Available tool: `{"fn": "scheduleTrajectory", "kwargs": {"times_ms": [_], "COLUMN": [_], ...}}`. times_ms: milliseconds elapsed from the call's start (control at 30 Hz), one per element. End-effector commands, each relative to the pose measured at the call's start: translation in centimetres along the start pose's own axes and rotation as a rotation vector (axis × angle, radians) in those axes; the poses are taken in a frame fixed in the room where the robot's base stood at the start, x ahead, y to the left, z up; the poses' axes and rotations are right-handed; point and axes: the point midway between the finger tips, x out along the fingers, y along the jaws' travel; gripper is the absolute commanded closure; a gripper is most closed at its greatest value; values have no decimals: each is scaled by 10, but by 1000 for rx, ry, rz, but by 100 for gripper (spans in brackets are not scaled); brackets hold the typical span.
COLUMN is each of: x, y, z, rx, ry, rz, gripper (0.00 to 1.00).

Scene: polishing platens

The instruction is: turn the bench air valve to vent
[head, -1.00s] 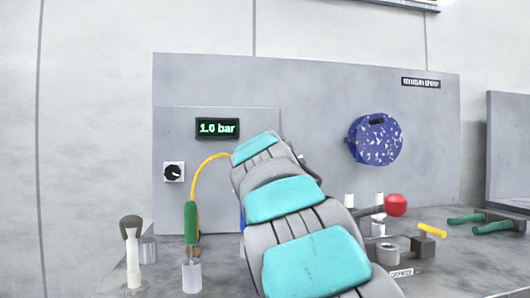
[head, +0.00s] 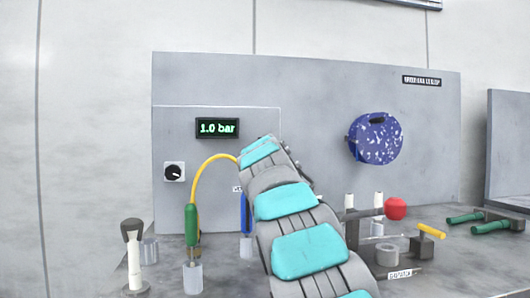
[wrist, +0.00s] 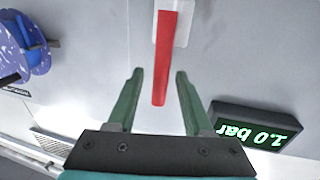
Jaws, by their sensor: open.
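A red lever (wrist: 161,60), which looks like the air valve's handle, runs down from a white plate (wrist: 183,22) on the grey panel in the wrist view. My gripper (wrist: 159,75) is open, with one green finger on each side of the lever and visible gaps to both. In the head view my arm hides the lever and my gripper. The pressure display (head: 217,128) reads 1.0 bar; it also shows upside down in the wrist view (wrist: 254,126), right of my fingers.
A black knob (head: 174,172) is left of the display. A yellow hose (head: 205,168) arches beside my arm. A green-handled tool (head: 191,225) and a blue-handled tool (head: 246,213) stand on the bench. A speckled blue disc (head: 375,139) hangs at right. A red ball (head: 396,209) is below it.

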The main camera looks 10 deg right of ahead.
Motion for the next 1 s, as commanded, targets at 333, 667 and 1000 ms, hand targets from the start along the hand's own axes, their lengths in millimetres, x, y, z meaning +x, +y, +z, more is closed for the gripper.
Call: {"fn": "scheduleTrajectory", "kwargs": {"times_ms": [333,667,1000], "x": [0,0,0], "y": [0,0,0], "z": [0,0,0], "rx": [0,0,0], "ry": [0,0,0], "rz": [0,0,0], "gripper": [86,100,100]}}
